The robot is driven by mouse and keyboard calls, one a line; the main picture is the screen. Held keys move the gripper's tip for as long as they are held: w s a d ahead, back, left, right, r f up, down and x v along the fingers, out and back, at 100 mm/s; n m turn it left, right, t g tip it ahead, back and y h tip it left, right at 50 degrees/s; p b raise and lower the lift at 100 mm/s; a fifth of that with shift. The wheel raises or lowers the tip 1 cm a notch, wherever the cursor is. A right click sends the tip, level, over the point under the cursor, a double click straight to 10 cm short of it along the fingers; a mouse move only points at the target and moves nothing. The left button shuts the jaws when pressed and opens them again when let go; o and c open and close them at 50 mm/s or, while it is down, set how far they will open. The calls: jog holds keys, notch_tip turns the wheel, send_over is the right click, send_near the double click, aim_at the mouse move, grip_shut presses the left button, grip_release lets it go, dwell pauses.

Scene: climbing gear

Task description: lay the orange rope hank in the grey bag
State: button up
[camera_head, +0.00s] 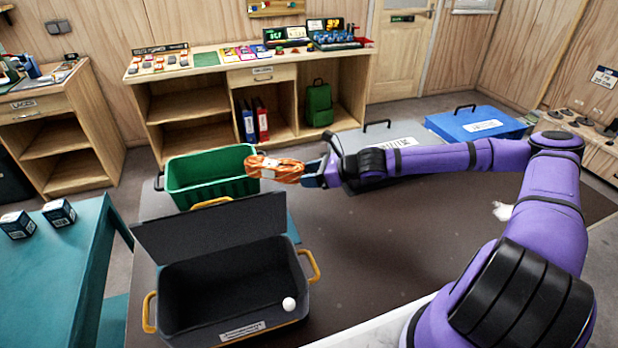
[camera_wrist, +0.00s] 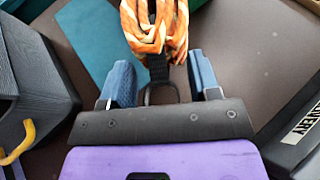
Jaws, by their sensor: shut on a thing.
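The orange rope hank (camera_head: 275,169) is a bundle of orange and white cord. My gripper (camera_head: 312,175) is shut on its near end and holds it up beside the green bin. In the wrist view the hank (camera_wrist: 153,25) hangs beyond the fingers, with a black strap and loop between them (camera_wrist: 160,80). A light grey lidded case (camera_head: 400,135) with a black handle lies behind my arm, its lid looking closed and partly hidden. A dark grey bag (camera_head: 215,323) with yellow handles stands open at the front, left of my arm. I cannot tell which is the grey bag.
A small white ball (camera_head: 289,303) is inside the dark bag's right end. The open green bin (camera_head: 212,190) stands behind it. A blue closed case (camera_head: 480,123) is at the back right. A white item (camera_head: 502,211) lies on the brown surface (camera_head: 400,255), whose middle is mostly clear.

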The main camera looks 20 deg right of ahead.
jog(key=d+m+t+h, duration=0.1)
jog(key=m, duration=0.1)
jog(key=w+d+r+m+t+h, duration=0.1)
jog(key=m+t+h, duration=0.1)
jog(key=w+d+r+m+t+h, duration=0.1)
jog(key=m+h, duration=0.1)
jog(key=shift+w+t, duration=0.15)
jog(key=shift+t, duration=0.25)
jog(key=m+h, duration=0.1)
jog(key=h, duration=0.1)
jog(key=w+d+m+h, duration=0.1)
jog(key=m+h, duration=0.1)
jog(key=w+d+r+m+t+h, duration=0.1)
jog(key=m+h, duration=0.1)
jog(key=shift+d+r, duration=0.1)
jog(key=shift+d, duration=0.05)
jog(key=shift+s+a+f+n+y, duration=0.2)
jog(key=shift+a+f, duration=0.3)
jog(key=shift+a, duration=0.3)
jog(key=shift+s+a+f+n+y, duration=0.1)
jog(key=shift+s+a+f+n, duration=0.1)
jog(key=shift+a+f, duration=0.45)
